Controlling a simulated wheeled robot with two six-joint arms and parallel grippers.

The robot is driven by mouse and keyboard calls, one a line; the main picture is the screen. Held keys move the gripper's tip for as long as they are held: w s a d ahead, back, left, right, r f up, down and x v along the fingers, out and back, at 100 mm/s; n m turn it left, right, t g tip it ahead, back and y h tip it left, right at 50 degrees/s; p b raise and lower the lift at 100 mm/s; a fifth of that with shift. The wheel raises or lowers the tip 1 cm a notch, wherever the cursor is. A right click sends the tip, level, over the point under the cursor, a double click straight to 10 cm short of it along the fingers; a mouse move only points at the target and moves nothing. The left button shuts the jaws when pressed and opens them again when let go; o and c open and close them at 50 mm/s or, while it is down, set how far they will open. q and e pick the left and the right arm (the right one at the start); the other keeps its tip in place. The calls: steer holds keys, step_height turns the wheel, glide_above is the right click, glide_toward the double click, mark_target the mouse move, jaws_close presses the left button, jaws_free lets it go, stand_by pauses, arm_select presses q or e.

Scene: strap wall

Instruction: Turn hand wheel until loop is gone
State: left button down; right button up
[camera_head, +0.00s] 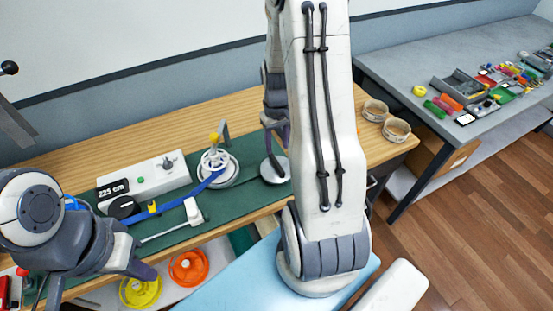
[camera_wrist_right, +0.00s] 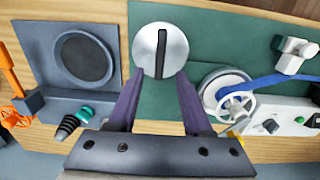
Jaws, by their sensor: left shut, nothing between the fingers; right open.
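The white spoked hand wheel (camera_head: 215,160) with a yellow knob stands by a round metal drum on the green mat; it also shows in the right wrist view (camera_wrist_right: 236,105). A blue strap (camera_head: 207,183) runs from the drum toward the left; it also shows in the right wrist view (camera_wrist_right: 268,83). I cannot make out a loop in it. My right gripper (camera_head: 274,140) is open and empty, right of the wheel. Its fingers (camera_wrist_right: 158,90) point toward a silver disc with a dark bar (camera_wrist_right: 160,50), apart from it. My left gripper (camera_head: 148,272) is shut and empty at the front left.
A white box (camera_head: 145,180) with a "225 cm" label stands left of the wheel. A white-headed tool (camera_head: 193,212) lies in front. Orange (camera_head: 188,267) and yellow (camera_head: 140,292) reels are below the bench edge. Two round tins (camera_head: 396,130) stand at the right end.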

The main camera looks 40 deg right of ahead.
mark_target(277, 163)
steer(key=shift+f+p, duration=0.6)
steer(key=shift+f, duration=3.3)
steer(key=shift+c, duration=0.3)
jaws_close()
